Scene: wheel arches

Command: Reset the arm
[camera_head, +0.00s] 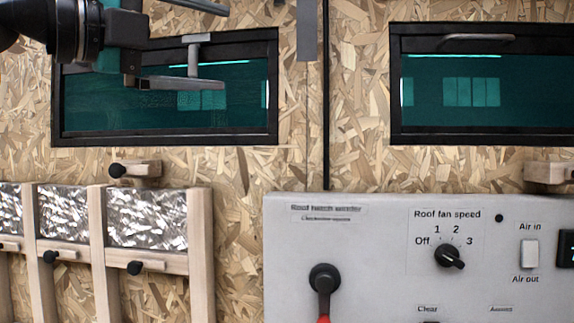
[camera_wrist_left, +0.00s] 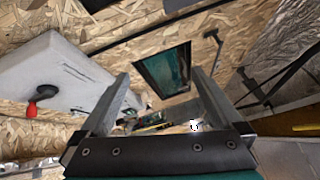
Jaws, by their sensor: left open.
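My left arm comes in from the upper left in the head view. Its gripper (camera_head: 225,46) is open in front of the left window (camera_head: 120,118), with one finger above the other. In the left wrist view the gripper (camera_wrist_left: 160,75) shows both fingers spread wide, with nothing between them. A dark window (camera_wrist_left: 163,72) shows well beyond the fingers. My right arm and gripper are not in view.
A grey control panel (camera_head: 390,250) with a fan speed knob (camera_head: 449,256) and a red-tipped crank (camera_head: 324,280) stands at lower right. Wooden framed cabinets (camera_head: 201,250) are at lower left. A second window (camera_head: 480,105) is at upper right.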

